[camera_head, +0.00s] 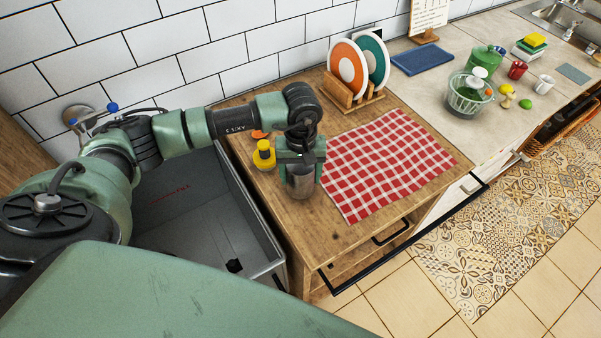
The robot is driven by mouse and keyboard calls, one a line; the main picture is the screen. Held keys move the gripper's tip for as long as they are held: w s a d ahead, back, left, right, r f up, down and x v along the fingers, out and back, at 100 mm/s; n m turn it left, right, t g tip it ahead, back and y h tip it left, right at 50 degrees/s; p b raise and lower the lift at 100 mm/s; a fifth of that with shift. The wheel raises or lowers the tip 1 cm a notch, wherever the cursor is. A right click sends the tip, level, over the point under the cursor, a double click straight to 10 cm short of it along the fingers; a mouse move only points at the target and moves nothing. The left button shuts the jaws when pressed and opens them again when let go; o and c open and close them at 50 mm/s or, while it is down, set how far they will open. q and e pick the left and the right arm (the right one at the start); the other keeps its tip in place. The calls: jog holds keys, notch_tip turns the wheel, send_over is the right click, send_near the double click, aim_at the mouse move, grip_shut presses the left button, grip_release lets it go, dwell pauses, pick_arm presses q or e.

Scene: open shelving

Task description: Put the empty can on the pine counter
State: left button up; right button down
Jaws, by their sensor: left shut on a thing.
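The empty can (301,184) is a grey metal cylinder, upright between the fingers of my left gripper (300,170). The left gripper is shut on it from above and hides its upper part. The can is over the pine counter (300,232), just left of the red checked cloth. I cannot tell whether its bottom touches the wood. My right gripper is not in view.
A yellow bottle (264,155) stands close left of the can. A red checked cloth (385,163) covers the counter's right part. A rack (352,98) with plates stands behind. A grey bin (255,228) adjoins on the left. Bare wood lies in front.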

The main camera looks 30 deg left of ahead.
pick_arm(q)
jog(key=shift+f, duration=0.45)
jog(key=shift+f, duration=0.1)
jog(key=o, duration=1.4)
jog(key=shift+c, duration=0.2)
